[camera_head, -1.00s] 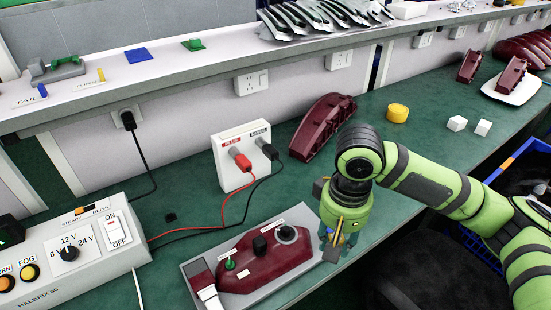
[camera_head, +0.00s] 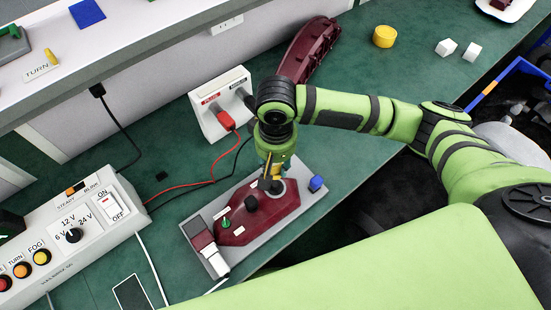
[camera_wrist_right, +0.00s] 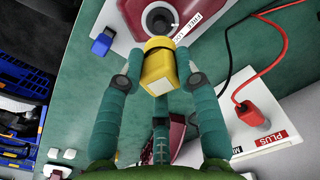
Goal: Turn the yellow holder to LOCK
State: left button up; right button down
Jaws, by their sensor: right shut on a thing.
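My right gripper (camera_head: 271,170) is shut on the yellow holder (camera_wrist_right: 157,66), over the right end of the dark red lamp (camera_head: 255,217). In the right wrist view the holder sits between the fingers of my right gripper (camera_wrist_right: 157,82). The lamp's round grey socket (camera_wrist_right: 160,19) with a dark centre shows just beyond the holder, with a white FREE label beside it. The holder appears above the socket; I cannot tell whether they touch. My left gripper is not in view.
A blue block (camera_head: 316,184) stands at the plate's right end. A white box with red and black plugs (camera_head: 207,121) stands behind, its cables running left across the green bench. The control box (camera_head: 75,245) is at left. The bench right of the plate is clear.

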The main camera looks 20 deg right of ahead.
jog(key=shift+r+p, duration=0.2)
jog(key=shift+p, duration=0.8)
notch_tip(320, 180, down, 4)
jog(key=shift+f+b, duration=0.25)
jog(key=shift+b, duration=0.85)
jog(key=shift+f, duration=0.65)
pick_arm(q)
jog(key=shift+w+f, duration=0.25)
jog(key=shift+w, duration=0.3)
pick_arm(e)
jog(key=shift+f, duration=0.1)
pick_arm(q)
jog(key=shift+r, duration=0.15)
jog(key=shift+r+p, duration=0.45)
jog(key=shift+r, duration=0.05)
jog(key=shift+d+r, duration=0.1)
